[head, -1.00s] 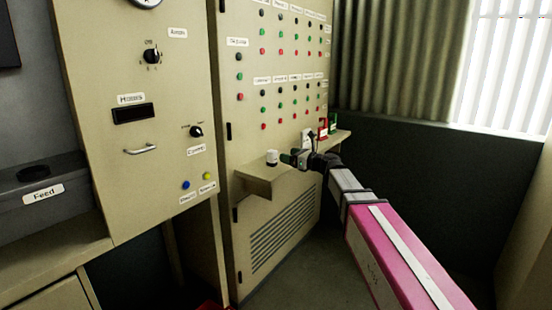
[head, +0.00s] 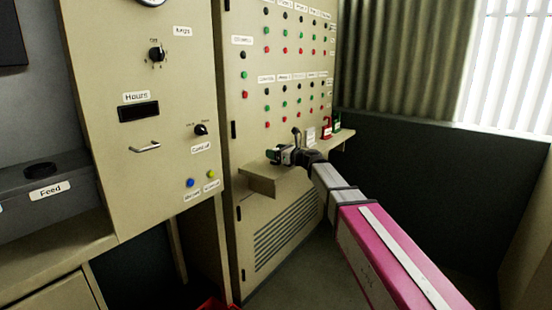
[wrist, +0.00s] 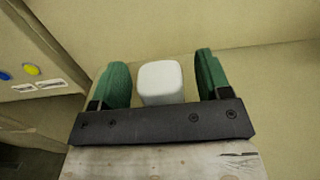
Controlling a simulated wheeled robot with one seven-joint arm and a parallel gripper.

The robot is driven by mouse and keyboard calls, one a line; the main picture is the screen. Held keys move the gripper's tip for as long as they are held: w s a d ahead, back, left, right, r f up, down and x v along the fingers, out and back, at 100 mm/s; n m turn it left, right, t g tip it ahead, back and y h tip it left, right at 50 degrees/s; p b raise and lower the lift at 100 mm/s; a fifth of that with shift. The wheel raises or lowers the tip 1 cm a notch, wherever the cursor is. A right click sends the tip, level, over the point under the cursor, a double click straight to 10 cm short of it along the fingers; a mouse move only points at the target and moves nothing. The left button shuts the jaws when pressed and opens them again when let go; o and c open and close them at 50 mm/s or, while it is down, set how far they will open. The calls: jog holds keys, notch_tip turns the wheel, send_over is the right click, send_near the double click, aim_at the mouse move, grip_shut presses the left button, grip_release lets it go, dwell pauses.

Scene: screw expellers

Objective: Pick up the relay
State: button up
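The relay, a small white block with rounded edges (wrist: 161,82), stands between the two green fingers of my gripper (wrist: 158,84) in the wrist view. A gap shows on each side of it, so the fingers are apart and not closed on it. In the head view my gripper (head: 273,155) is over the left end of the cabinet's small shelf (head: 258,184), and it largely hides the relay there.
The shelf juts from a beige cabinet with rows of buttons (head: 288,75). Red (head: 326,127) and green (head: 336,123) padlock-like items stand at the shelf's right end. A beige panel with a handle (head: 144,148) is at left. Open floor lies below the shelf.

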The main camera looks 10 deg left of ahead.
jog(key=c, duration=0.8)
jog(key=shift+r, duration=0.1)
jog(key=shift+c, duration=0.2)
